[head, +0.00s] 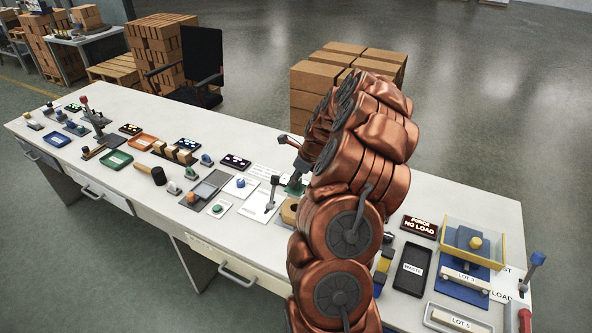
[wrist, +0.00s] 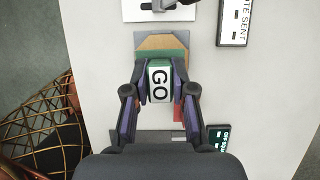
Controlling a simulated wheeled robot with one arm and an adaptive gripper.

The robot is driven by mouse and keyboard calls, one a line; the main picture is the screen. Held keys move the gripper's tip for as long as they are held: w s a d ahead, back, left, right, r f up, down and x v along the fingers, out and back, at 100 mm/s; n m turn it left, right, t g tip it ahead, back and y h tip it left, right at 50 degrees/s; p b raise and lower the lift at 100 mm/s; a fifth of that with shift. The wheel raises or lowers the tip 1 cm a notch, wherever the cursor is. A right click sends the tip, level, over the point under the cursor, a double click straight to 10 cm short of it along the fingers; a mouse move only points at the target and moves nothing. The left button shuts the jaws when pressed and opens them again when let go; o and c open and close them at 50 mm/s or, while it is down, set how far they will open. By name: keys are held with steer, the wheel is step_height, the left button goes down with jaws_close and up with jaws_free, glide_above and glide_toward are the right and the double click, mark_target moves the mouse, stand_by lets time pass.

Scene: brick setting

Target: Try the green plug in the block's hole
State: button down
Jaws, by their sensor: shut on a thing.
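In the wrist view my gripper (wrist: 160,82) is shut on the green plug (wrist: 159,62), whose white face reads "GO". The tan block (wrist: 160,42) with cut corners shows just beyond the plug, on a grey-green base. The plug and my fingers cover the block's middle, so its hole is hidden. I cannot tell whether the plug is above the hole or partly in it. In the head view the tan block (head: 289,211) shows beside my copper arm, which hides most of the gripper area.
In the wrist view a white plate with a dark handle (wrist: 160,5) lies beyond the block. A sign (wrist: 235,18) is at upper right and a small dark green sign (wrist: 219,137) at lower right. In the head view many small items crowd the white table (head: 262,138).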

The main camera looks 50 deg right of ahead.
mark_target(295, 190)
steer(key=shift+s+d, duration=0.1)
steer(key=shift+d, duration=0.05)
stand_by(0.3)
steer(key=shift+f+b, duration=0.4)
steer(key=shift+f, duration=2.1)
steer(key=shift+p, duration=0.75)
steer(key=shift+f, duration=0.75)
stand_by(1.7)
steer(key=shift+r, duration=0.15)
steer(key=shift+r+p, duration=1.7)
steer(key=shift+r, duration=0.9)
